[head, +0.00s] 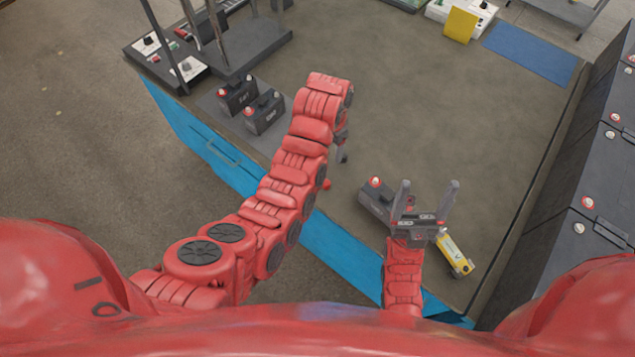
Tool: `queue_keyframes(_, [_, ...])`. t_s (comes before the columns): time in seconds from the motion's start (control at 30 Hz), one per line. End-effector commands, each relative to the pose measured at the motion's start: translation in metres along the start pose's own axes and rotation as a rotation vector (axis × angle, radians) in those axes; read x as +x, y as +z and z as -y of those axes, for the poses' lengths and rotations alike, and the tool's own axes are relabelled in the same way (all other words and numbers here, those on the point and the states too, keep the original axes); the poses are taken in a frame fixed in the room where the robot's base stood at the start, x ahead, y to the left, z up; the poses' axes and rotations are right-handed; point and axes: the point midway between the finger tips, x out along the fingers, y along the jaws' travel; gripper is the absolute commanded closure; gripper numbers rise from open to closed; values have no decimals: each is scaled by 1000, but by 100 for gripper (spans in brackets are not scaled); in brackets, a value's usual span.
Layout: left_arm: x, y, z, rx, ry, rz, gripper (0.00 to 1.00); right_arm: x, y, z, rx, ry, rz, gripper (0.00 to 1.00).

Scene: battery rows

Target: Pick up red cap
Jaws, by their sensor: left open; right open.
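A small red piece (326,184), which looks like a red cap, shows at the table's near edge, just right of my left arm. My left gripper (342,157) is open and points down a little above and right of it in the picture; my own wrist partly hides the gripper. My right gripper (430,186) is open and empty, its two fingers pointing away from me over the table. A dark battery (375,200) with a red terminal (375,181) sits just left of the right gripper, partly hidden by it.
Two dark batteries (262,115) stand left of my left arm. A yellow tool (453,254) lies by my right wrist. A dark stand (250,52) is at the back left. Dark battery units (590,150) line the right side. The table's middle (450,110) is clear.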

Motion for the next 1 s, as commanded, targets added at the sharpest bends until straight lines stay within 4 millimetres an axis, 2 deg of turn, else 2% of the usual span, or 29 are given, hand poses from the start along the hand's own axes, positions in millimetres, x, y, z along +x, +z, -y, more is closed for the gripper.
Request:
queue_keyframes(0.07, [-5, 4, -5, 12, 16, 30, 34, 0, 0, 0, 0, 0, 0, 20])
queue_keyframes(0.17, [6, 8, -8, 17, 25, 49, 34, -11, 2, 1, 0, 0, 0, 20])
queue_keyframes(0.53, [80, 10, -9, 17, 22, 45, 34, -81, 14, 4, 0, 0, 0, 20])
queue_keyframes(0.57, [78, 11, -9, 16, 24, 48, 34, -67, 11, 3, 0, 0, 1, 20])
queue_keyframes(0.6, [86, 13, -10, 16, 27, 53, 34, -63, 11, 3, 0, 0, 0, 20])
queue_keyframes(0.8, [109, 12, -9, 15, 24, 45, 34, -54, 9, 3, 0, 0, 0, 20])
queue_keyframes(1.0, [116, 12, -10, 15, 24, 45, 34, -51, 9, 2, 0, 0, 0, 20])
